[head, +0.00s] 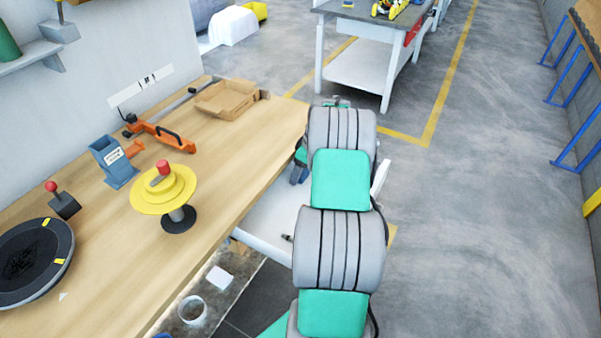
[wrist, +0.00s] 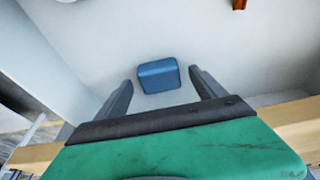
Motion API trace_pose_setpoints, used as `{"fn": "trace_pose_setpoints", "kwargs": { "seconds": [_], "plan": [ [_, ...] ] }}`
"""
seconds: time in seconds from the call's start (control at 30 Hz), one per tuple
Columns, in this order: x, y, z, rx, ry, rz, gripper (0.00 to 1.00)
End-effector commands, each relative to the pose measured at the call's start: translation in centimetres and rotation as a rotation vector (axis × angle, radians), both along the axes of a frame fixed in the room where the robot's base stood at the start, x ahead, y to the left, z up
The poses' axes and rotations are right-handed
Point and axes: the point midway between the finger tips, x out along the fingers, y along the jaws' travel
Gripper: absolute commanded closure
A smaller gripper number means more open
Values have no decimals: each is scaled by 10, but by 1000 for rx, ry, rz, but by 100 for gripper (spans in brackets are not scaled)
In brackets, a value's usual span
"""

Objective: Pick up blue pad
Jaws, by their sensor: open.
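The blue pad (wrist: 158,75) shows in the wrist view as a small blue block against a pale surface. It appears between and beyond the fingertips of my gripper (wrist: 163,80). The two dark fingers are spread wide, with nothing between them, and gaps show on both sides of the pad. In the head view my grey and green arm reaches out along the bench's right edge. Part of my gripper (head: 299,172) shows there, mostly hidden behind the arm. I cannot make out the pad in the head view.
The wooden bench (head: 245,150) holds a yellow reel (head: 165,190), a blue holder (head: 113,160), an orange tool (head: 165,135), a cardboard tray (head: 228,100) and a round dark turntable (head: 35,262). A white-legged table (head: 365,65) stands farther off.

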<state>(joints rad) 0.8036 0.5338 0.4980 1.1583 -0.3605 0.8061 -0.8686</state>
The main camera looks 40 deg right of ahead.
Motion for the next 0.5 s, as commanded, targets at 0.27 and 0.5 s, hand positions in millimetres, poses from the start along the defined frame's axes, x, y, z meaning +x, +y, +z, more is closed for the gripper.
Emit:
{"fn": "trace_pose_setpoints", "kwargs": {
  "seconds": [0.27,0.5],
  "plan": [
    [2,0,-6,-1,0,-1,20],
    [1,0,-6,-1,0,-2,40]
  ]
}}
